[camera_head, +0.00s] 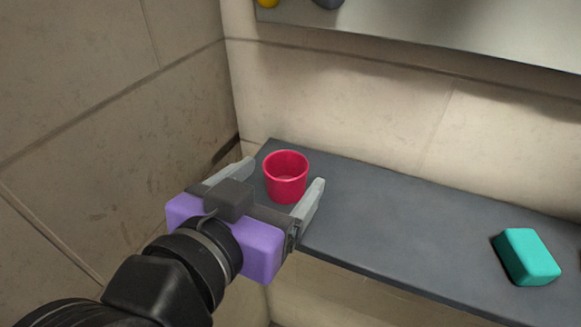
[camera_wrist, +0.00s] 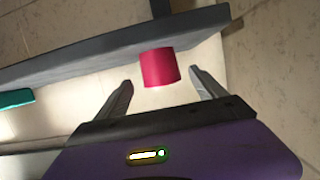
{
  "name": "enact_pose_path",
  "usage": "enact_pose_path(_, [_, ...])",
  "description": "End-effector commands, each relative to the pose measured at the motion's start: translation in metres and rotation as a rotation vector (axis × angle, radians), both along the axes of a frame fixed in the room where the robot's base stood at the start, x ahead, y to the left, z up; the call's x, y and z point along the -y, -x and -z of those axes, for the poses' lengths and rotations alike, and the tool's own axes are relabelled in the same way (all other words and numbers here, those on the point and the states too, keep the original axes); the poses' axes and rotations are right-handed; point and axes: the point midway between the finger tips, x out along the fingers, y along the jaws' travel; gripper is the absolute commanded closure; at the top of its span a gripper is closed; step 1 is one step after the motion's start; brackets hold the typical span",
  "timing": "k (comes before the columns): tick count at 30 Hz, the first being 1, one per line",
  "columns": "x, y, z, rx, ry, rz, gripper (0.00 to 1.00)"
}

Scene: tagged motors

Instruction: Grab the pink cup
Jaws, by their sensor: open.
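The pink cup (camera_head: 286,178) is a deep pink-red, open-topped cup standing upright near the left end of a dark grey shelf. It also shows in the wrist view (camera_wrist: 159,67), ahead of and between the two fingers. My gripper (camera_head: 281,172) is open, with one finger on each side of the cup in the head view. In the wrist view my gripper (camera_wrist: 160,84) has clear gaps between its fingers and the cup, and nothing is held. The cup's side facing away from the head camera is hidden.
A teal block (camera_head: 526,257) lies on the shelf (camera_head: 400,222) far to the right. A wall stands behind the shelf and another on the left. A higher grey shelf (camera_head: 440,30) hangs above, with a yellow thing (camera_head: 267,3) at its edge. The shelf's middle is clear.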

Motion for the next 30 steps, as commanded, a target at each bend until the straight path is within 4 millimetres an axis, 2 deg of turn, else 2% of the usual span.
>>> enact_pose_path(15, [0.018, -0.056, 0.018, -0.001, 0.002, 0.0, 0.2])
enact_pose_path(24, [0.02, -0.06, 0.021, 0.0, 0.0, 0.0, 0.2])
enact_pose_path(26, [0.02, -0.06, 0.021, 0.0, 0.0, 0.0, 0.3])
enact_pose_path(30, [0.02, -0.06, 0.021, 0.0, 0.0, 0.0, 0.57])
